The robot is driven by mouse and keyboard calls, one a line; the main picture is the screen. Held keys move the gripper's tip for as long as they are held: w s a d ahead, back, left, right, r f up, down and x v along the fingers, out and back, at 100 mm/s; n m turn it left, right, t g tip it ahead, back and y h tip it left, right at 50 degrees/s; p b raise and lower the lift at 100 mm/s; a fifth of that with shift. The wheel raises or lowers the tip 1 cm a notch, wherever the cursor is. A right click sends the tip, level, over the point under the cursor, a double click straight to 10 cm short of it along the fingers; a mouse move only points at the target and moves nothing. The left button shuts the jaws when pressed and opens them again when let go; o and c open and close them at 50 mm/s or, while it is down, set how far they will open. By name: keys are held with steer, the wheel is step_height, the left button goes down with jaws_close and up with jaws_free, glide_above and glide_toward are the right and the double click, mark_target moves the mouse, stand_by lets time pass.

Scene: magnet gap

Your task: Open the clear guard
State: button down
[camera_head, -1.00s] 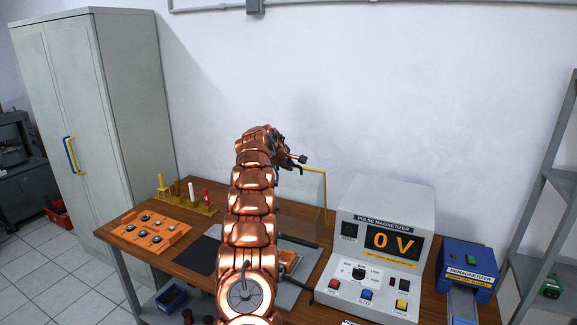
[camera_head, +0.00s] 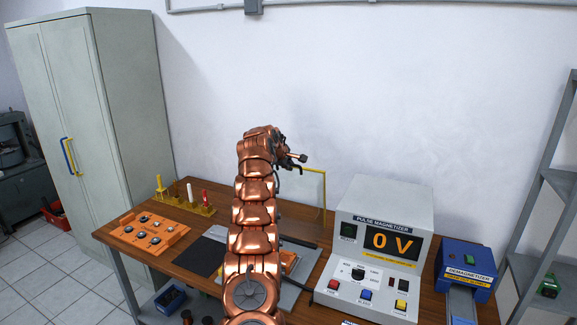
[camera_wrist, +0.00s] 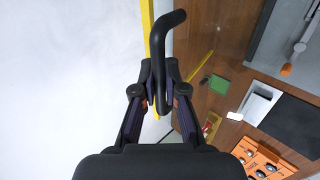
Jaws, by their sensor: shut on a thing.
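The clear guard (camera_head: 311,203) is a see-through panel with a yellow edge. It stands raised on the bench behind my arm, left of the pulse magnetizer. Its yellow edge (camera_wrist: 147,18) also shows in the wrist view, with a black bent handle (camera_wrist: 167,45) beside it. My gripper (camera_wrist: 165,95) is shut on this handle, one finger on each side. In the head view my gripper (camera_head: 294,160) is at the upper left of the panel, small and partly hidden by my wrist. My arm hides part of the fixture below the guard.
The pulse magnetizer (camera_head: 381,215) reads 0 V and stands right of the guard. A blue demagnetizer (camera_head: 467,268) is farther right. An orange tray (camera_head: 148,233) and a stand with coloured rods (camera_head: 186,205) are at the left of the wooden bench. The wall is close behind.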

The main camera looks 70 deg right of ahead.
steer(key=shift+w+r, duration=0.1)
steer(key=shift+w, duration=0.1)
steer(key=c, duration=1.3)
jaws_free()
steer(key=shift+a, duration=0.1)
steer(key=shift+o, duration=0.5)
steer(key=shift+s, duration=0.1)
steer(key=shift+v, duration=2.3)
steer(key=v, duration=0.7)
